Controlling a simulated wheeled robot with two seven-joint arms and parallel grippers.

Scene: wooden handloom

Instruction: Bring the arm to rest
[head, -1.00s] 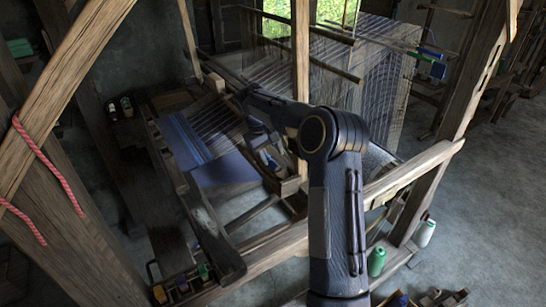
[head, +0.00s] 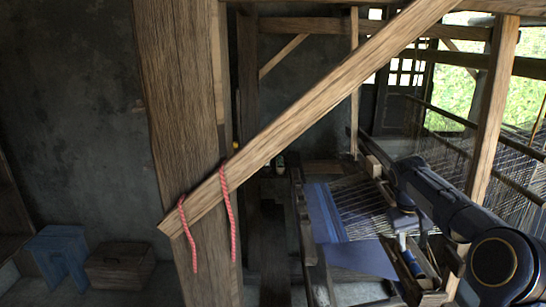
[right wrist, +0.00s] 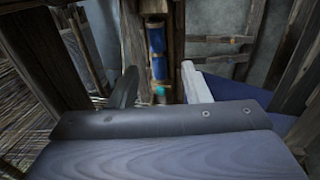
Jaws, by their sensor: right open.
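My right arm comes in from the lower right in the head view and reaches over the handloom's near side. My right gripper (head: 404,228) points down there, small and partly hidden by its own wrist. In the right wrist view the two fingers of the right gripper (right wrist: 160,84) stand apart with nothing held between them. Beyond them is a narrow wooden trough (right wrist: 178,50) with a blue piece (right wrist: 157,42) in it. The trough (head: 428,268) also shows below the gripper in the head view. My left gripper is not in view.
Blue cloth (head: 325,212) and warp threads (head: 363,208) lie left of the arm. A thick post (head: 180,120) and a slanting beam (head: 310,115) with a red cord (head: 228,215) stand in front. A blue stool (head: 62,258) and a wooden box (head: 120,265) stand far left.

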